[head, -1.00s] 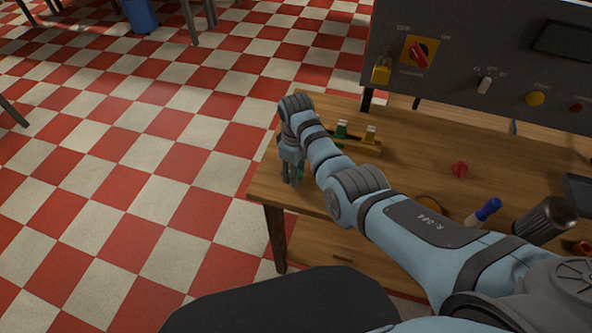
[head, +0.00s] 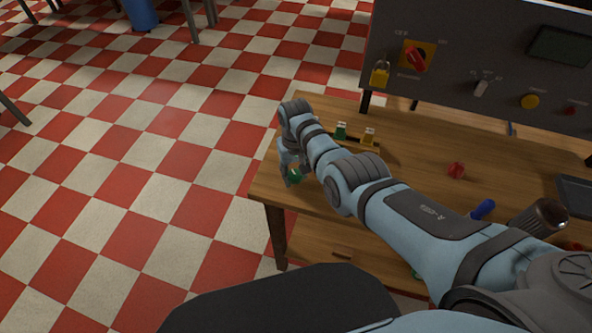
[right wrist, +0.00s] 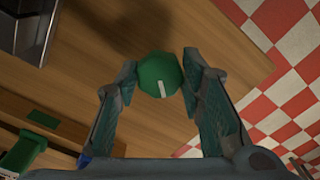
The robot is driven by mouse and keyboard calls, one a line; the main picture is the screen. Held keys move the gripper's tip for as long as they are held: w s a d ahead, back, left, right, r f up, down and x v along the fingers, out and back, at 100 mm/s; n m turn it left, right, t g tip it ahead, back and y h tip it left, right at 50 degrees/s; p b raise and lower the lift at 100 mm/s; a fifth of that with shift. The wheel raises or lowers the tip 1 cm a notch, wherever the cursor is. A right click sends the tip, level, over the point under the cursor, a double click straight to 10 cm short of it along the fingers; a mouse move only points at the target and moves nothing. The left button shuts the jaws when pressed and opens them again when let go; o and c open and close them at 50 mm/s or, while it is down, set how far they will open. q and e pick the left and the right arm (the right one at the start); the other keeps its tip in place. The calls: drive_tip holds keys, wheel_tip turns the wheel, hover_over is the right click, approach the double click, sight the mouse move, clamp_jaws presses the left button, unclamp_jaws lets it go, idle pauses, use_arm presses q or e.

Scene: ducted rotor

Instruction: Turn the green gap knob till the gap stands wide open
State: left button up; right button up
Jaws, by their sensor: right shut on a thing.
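The green gap knob (head: 295,174) is at the near left part of the wooden table. It also shows in the right wrist view (right wrist: 158,75) as a round green cap with a white mark pointing toward the bottom of that picture. My right gripper (head: 290,176) is shut on the knob, with a fingertip on either side of it. The gap itself cannot be made out. My left gripper is not in view.
A green block (head: 341,131) and a yellow block (head: 369,136) stand behind my right wrist. A red knob-like piece (head: 457,170) lies to the right. A grey control panel (head: 455,65) rises at the back. Checkered floor lies left of the table.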

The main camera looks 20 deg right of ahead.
drive_tip(key=m, duration=0.5)
drive_tip(key=shift+m, duration=0.3)
drive_tip(key=m, duration=0.5)
drive_tip(key=shift+a+m, duration=0.1)
drive_tip(key=shift+m, duration=0.3)
drive_tip(key=o, duration=1)
drive_tip(key=shift+w, duration=0.1)
drive_tip(key=shift+o, duration=0.7)
drive_tip(key=shift+f, duration=0.1)
